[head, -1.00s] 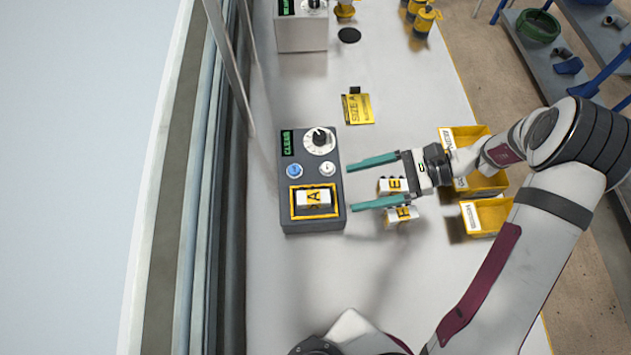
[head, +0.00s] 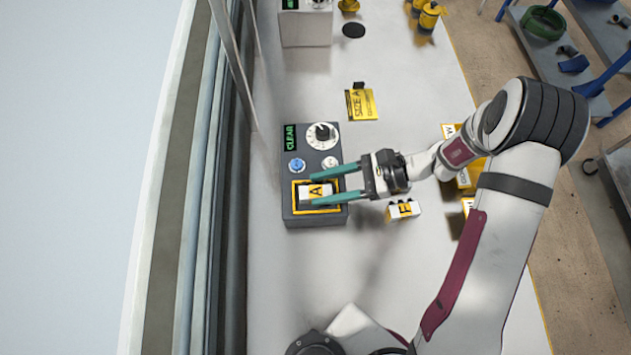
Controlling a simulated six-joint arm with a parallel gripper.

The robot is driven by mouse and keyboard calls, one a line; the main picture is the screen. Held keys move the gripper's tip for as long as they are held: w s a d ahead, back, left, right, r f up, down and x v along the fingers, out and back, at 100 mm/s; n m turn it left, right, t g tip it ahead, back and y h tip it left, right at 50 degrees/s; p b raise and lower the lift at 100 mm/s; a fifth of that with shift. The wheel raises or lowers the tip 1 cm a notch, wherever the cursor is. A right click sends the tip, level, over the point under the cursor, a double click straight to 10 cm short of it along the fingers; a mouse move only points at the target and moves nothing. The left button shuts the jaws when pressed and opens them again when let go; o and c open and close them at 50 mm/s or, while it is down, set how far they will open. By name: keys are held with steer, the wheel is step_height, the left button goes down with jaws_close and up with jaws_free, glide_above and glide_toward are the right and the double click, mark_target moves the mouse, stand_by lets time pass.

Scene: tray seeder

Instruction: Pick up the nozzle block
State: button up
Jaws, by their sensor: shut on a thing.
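The nozzle block (head: 315,192), white with a black "A" on a yellow label, sits in the yellow-framed recess of the grey control box (head: 296,218). My gripper (head: 315,187) reaches in from the right with its teal fingers on either side of the block. It is shut on the block, which still appears to be within the yellow frame. The fingers cover part of the block's upper and lower edges. A second block (head: 404,210), marked "E", lies on the table to the right, below my gripper.
The control box has a dial (head: 322,135), a blue button (head: 296,166) and a lit "CLEAR" display. A yellow "SIZE A" card (head: 362,104) lies behind it. Yellow bins at the right are partly hidden by my arm. The table in front of the box is clear.

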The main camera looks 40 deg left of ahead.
jaws_close()
steer(key=shift+r, duration=0.1)
steer(key=shift+r, duration=0.3)
steer(key=r, duration=0.2)
steer(key=d+r, duration=0.1)
steer(key=r, duration=0.1)
steer(key=shift+w, duration=0.3)
steer(key=w+d+r, duration=0.4)
steer(key=d+r, duration=0.2)
steer(key=d, duration=0.3)
steer(key=shift+d, duration=0.3)
